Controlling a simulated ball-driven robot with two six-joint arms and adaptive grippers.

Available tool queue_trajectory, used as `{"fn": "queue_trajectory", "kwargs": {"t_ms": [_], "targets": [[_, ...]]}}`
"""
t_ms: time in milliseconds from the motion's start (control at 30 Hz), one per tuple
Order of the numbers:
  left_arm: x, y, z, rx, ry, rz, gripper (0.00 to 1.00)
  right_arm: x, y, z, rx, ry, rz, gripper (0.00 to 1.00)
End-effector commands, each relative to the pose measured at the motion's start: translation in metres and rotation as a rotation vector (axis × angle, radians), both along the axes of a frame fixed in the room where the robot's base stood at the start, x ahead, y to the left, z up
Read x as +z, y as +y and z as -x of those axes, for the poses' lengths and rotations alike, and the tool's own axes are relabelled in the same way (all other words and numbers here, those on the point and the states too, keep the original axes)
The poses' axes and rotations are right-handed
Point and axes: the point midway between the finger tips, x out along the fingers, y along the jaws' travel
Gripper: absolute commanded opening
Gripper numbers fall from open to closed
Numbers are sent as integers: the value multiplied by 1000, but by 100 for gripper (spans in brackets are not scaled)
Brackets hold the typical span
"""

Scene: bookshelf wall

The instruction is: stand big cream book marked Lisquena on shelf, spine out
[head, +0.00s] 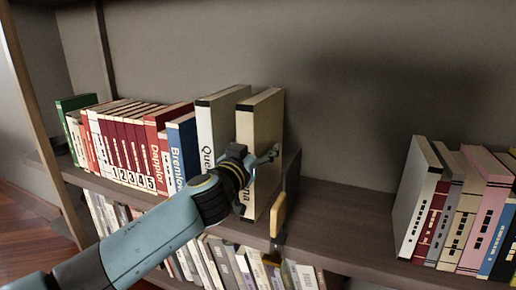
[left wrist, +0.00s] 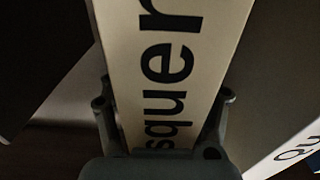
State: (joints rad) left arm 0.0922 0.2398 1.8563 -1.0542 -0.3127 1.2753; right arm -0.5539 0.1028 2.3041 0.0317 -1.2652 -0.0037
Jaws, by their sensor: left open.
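The big cream book (head: 264,118) stands upright on the shelf at the right end of the left row, spine outward. In the left wrist view its cream spine (left wrist: 172,50) shows the letters "squen". My left gripper (head: 258,176) is at the spine, open, with one finger on each side of the book. The left wrist view shows the two fingers (left wrist: 165,112) flanking the spine; whether they touch it I cannot tell. The gripper hides part of the lettering and the lower spine in the head view. My right gripper is not in view.
A white book marked "Que" (head: 205,125) stands left of the cream book, beyond it blue, red and numbered books. A tan upright piece (head: 279,214) stands close at right. The shelf (head: 345,210) is bare up to another book row (head: 418,200). More books fill the shelf below.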

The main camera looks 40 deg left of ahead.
Motion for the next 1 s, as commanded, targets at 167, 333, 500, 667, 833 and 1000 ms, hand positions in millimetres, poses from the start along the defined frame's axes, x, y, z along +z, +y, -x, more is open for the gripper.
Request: {"fn": "queue_trajectory", "kwargs": {"t_ms": [167,333,500,667,833,1000], "targets": [[-6,-1,7,3,11,2,64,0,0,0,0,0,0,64],[-5,-8,35,1,9,2,64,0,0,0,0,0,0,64],[-4,-17,74,0,8,1,64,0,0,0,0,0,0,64],[-4,-24,101,1,5,0,64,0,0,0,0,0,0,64],[-2,-27,115,0,2,0,64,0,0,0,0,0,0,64],[-2,-28,117,0,0,0,64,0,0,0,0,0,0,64]]}}
